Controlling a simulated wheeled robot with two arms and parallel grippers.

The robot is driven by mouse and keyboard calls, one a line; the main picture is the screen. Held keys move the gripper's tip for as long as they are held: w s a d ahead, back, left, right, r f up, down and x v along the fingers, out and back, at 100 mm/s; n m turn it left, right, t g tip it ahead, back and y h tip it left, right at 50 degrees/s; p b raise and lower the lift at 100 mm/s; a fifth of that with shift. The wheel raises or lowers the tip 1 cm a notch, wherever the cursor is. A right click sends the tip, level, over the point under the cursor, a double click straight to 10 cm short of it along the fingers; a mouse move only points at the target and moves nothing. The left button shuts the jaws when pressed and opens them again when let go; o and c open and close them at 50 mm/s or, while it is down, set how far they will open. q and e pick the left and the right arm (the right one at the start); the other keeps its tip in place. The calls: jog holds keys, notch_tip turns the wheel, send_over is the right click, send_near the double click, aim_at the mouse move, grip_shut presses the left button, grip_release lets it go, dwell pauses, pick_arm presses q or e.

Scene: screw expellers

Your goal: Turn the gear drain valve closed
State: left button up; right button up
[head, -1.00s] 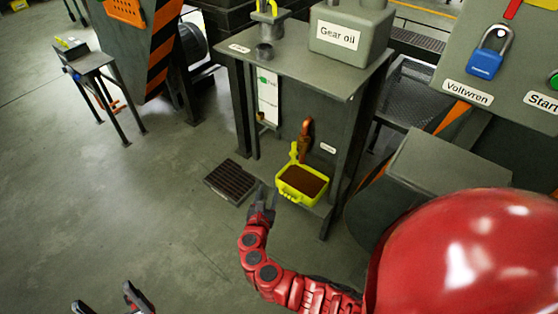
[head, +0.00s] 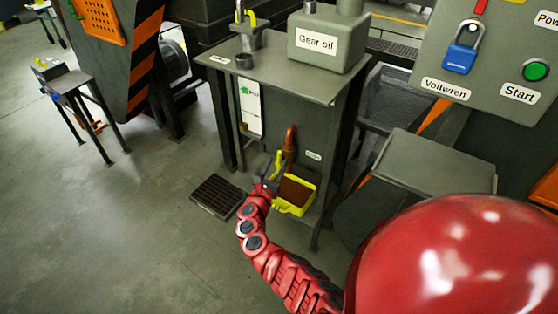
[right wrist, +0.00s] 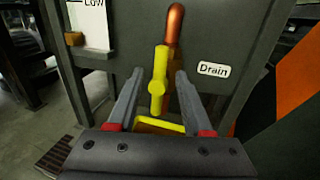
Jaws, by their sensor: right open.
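The gear drain valve has a yellow handle (right wrist: 159,80) that hangs roughly upright below a copper pipe (right wrist: 175,25), left of the "Drain" label (right wrist: 213,69) in the right wrist view. My right gripper (right wrist: 157,85) is open, with one finger on each side of the handle; I cannot tell whether either touches it. In the head view the right gripper (head: 267,172) is in front of the valve and partly hides it. The copper pipe (head: 290,140) shows above. My left gripper is out of view.
A yellow tray of brown oil (head: 296,192) stands under the valve. The "Gear oil" tank (head: 326,40) sits on the cabinet top (head: 275,72). A floor grate (head: 217,196) lies to the left. A panel with a blue padlock (head: 461,55) and a green button (head: 535,70) is at right.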

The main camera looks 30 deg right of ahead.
aim_at(278, 160)
jog(key=shift+b+x, duration=0.45)
jog(key=shift+x, duration=1.35)
grip_shut()
